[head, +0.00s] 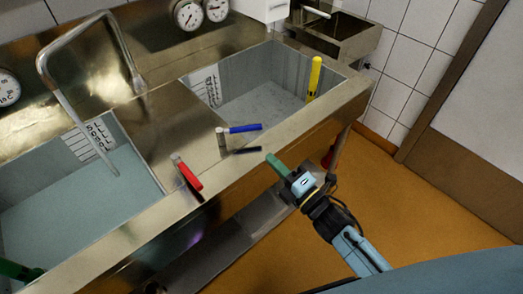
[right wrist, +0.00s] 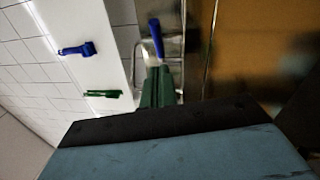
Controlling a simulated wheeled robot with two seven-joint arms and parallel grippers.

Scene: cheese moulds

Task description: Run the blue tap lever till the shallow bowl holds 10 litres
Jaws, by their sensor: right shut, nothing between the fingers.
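The blue tap lever (head: 245,128) sits on a metal post on the steel rim between two basins, pointing right. My right gripper (head: 270,158) has green fingers, closed together and empty, a short gap in front of the lever. In the right wrist view the fingertips (right wrist: 158,72) lie just short of the blue lever (right wrist: 156,36). The left basin (head: 148,165) holds bluish water up its marked scale. The right basin (head: 330,68) has a scale too and looks empty. I cannot tell which is the shallow bowl.
A red lever (head: 187,174) stands left of the blue one. A bent steel spout (head: 72,108) reaches over the left basin. A yellow pipe (head: 314,78) stands in the right basin. Orange floor is free at right.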

